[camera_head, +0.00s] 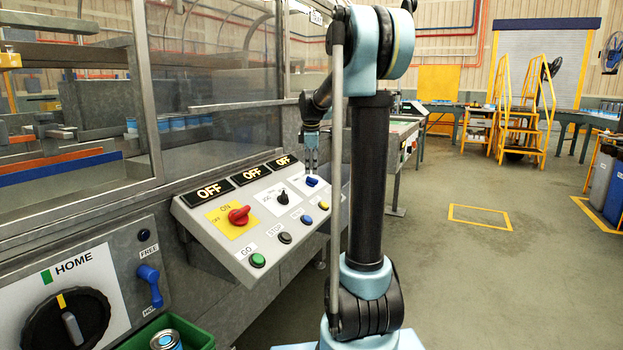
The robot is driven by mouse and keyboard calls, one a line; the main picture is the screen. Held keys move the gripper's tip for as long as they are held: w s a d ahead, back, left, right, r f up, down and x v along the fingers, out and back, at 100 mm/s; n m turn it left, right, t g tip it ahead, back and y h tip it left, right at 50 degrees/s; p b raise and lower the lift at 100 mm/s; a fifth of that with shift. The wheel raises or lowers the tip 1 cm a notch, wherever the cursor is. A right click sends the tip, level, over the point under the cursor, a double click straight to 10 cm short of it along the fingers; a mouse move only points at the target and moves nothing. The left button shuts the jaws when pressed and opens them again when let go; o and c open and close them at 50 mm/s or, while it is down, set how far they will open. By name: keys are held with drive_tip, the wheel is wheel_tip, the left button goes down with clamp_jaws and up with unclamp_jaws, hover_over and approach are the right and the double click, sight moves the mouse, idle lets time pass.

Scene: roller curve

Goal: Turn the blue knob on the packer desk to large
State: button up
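The packer desk (190,204) is a sloped grey panel at the centre of the head view. Its blue knob (312,181) is small and sits on a white plate near the panel's upper right end. The marks around it are too small to read. My gripper (311,170) points down just above and behind the knob. Its fingertips end close to the knob, but I cannot tell whether they touch it. The fingers are too small to show whether they are open or shut.
On the desk are a red knob (239,215), a black knob (283,197), several push buttons and several OFF displays. A glazed machine frame (146,90) rises behind it. At lower left are a HOME dial (66,322) and a blue lever (150,282).

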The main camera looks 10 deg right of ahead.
sight(312, 178)
drive_tip(key=shift+x, duration=2.4)
drive_tip(key=shift+s, duration=0.1)
clamp_jaws()
